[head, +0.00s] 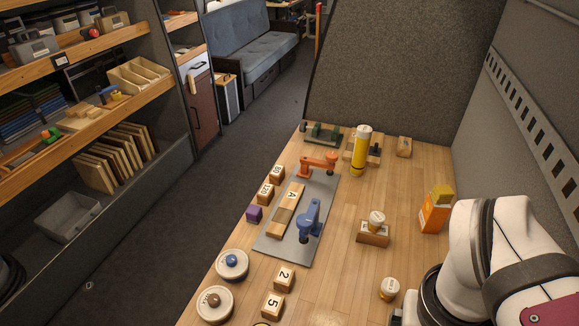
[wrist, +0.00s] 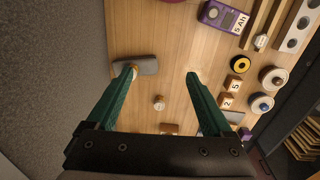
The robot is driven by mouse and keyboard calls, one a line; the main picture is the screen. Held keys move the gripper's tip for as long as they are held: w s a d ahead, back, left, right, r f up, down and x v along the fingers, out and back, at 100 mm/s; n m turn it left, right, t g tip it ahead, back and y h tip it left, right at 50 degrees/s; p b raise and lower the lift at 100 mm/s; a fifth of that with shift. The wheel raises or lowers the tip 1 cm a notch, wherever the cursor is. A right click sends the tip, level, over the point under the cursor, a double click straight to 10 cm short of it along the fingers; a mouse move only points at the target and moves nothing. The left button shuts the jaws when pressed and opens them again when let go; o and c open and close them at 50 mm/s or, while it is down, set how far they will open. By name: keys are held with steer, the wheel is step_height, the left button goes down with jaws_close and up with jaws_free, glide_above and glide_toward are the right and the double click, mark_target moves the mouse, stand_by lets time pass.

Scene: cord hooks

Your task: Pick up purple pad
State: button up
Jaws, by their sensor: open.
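A small purple block (head: 254,213), which looks like the purple pad, sits on the wooden table at the left edge of the grey plate (head: 268,247). It also shows small in the wrist view (wrist: 245,133), low and to the right of my gripper's right finger. My gripper (wrist: 162,75) has two green fingers spread wide with nothing between them. It is well apart from the purple block and is out of the head view, where only my arm shows at the right.
Numbered blocks (head: 284,278) and two round spools (head: 232,264) stand nearby. A purple device marked 5 Ah (wrist: 224,15) lies beyond. A yellow cylinder (head: 361,152) stands upright.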

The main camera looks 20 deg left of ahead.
steer(key=w+a+r+n+t+h, duration=0.1)
steer(key=w+a+n+t+h, duration=0.1)
steer(key=w+a+n, duration=0.4)
steer(key=w+a+n+t+h, duration=0.1)
steer(key=w+n+t+h, duration=0.2)
steer(key=w+n, duration=0.65)
steer(key=w+a+n+t+y, duration=0.1)
steer(key=w+a+n+t, duration=0.3)
steer(key=a, duration=0.4)
steer(key=w+a+n+t+y, duration=0.1)
steer(key=w+a+n, duration=0.3)
steer(key=a+n, duration=0.3)
steer(key=s+a+f+n+t+y, duration=0.15)
steer(key=a+n, duration=0.25)
steer(key=a, duration=0.5)
steer(key=s+a+n+t+y, duration=0.1)
steer(key=a+n+t+y, duration=0.1)
steer(key=a+n, duration=0.5)
steer(key=m, duration=0.2)
glide_toward(251, 214)
steer(key=shift+y, duration=0.25)
steer(key=x, duration=1.2)
steer(key=shift+w+d+f, duration=0.1)
steer(key=shift+f, duration=0.1)
steer(key=shift+c, duration=0.2)
